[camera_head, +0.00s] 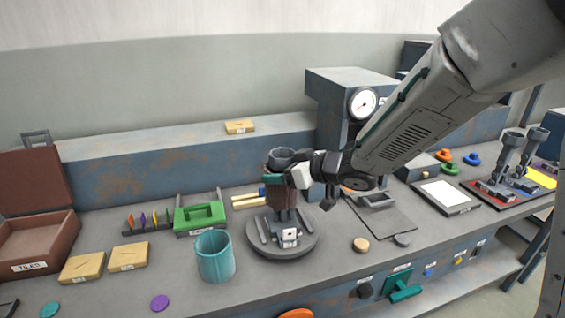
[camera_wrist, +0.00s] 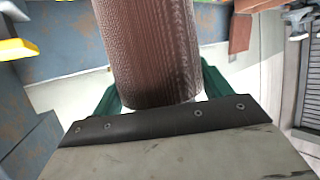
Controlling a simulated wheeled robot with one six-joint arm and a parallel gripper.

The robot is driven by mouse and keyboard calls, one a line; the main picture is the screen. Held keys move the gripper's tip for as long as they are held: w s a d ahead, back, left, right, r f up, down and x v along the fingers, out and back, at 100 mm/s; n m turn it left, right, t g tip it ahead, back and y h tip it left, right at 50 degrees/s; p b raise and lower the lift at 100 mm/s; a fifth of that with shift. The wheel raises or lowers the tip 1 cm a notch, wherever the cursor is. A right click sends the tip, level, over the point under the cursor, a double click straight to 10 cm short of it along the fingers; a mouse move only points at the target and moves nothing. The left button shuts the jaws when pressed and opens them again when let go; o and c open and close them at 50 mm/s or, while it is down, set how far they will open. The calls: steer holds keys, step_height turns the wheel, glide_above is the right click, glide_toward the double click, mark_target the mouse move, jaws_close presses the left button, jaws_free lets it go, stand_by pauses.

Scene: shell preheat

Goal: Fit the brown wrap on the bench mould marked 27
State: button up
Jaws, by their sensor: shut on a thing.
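The brown wrap (camera_head: 281,197) is a dark brown upright sleeve above the round grey base of the bench mould (camera_head: 284,245). A dark grey lobed top (camera_head: 284,157) shows above the wrap, and grey supports show below it. The wrap appears to be around the mould's upright part; its exact seating is hidden. My gripper (camera_head: 283,178) is shut on the wrap's upper part, reaching in from the right. In the wrist view the ribbed wrap (camera_wrist: 150,50) lies between the green fingers (camera_wrist: 160,92). The mark on the mould's white plate is too small to read.
A teal cup (camera_head: 214,257) stands in front left of the mould. A green tray (camera_head: 200,215) and tan blocks (camera_head: 128,257) lie left. A gauge cabinet (camera_head: 345,90) stands behind. A grey plate (camera_head: 385,222) and small tan disc (camera_head: 361,245) lie right.

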mark_target(296, 192)
steer(key=shift+f, duration=3.2)
steer(key=shift+s+d, duration=0.1)
steer(key=shift+d, duration=0.05)
steer(key=o, duration=1)
steer(key=v, duration=0.8)
steer(key=shift+f, duration=0.1)
